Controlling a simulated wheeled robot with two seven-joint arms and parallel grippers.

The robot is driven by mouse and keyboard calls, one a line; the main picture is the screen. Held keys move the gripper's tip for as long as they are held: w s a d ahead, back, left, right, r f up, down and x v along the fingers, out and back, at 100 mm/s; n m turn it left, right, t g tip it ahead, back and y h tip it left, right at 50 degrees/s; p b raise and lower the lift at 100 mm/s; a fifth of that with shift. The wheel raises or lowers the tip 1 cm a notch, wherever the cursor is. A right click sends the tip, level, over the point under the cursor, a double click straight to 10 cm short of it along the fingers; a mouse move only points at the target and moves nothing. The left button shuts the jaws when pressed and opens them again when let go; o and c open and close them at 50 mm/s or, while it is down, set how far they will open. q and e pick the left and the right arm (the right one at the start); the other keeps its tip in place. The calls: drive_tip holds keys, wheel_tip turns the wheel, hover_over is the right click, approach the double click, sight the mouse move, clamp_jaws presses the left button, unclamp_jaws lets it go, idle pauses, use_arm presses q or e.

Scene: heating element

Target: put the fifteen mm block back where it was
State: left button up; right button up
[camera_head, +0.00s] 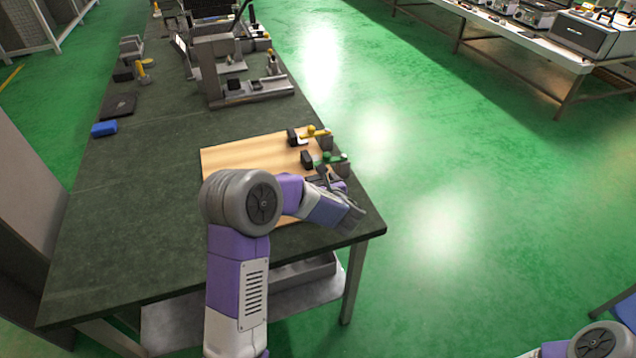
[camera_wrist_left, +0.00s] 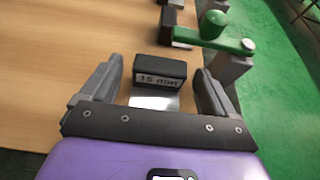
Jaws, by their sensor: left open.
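The black fifteen mm block (camera_wrist_left: 160,73) is in the left wrist view with its "15 mm" label facing me. It sits on a light metal piece (camera_wrist_left: 154,101) over the wooden board (camera_wrist_left: 50,60). My left gripper (camera_head: 336,186) is at the right edge of the board (camera_head: 225,160) in the head view. It is open, with one finger on each side of the block and visible gaps between. In the head view I cannot make the block out behind the gripper. My right gripper is out of view.
A green-handled clamp (camera_wrist_left: 214,40) stands just beyond the block. A yellow-handled clamp (camera_head: 312,131) and black blocks are farther along the board. A metal fixture (camera_head: 215,65) stands farther back. A blue block (camera_head: 104,129) lies at left; the table's middle left is clear.

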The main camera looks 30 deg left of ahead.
use_arm(q)
drive_tip(key=shift+r, duration=0.2)
drive_tip(key=p+v, duration=0.2)
drive_tip(key=v, duration=1)
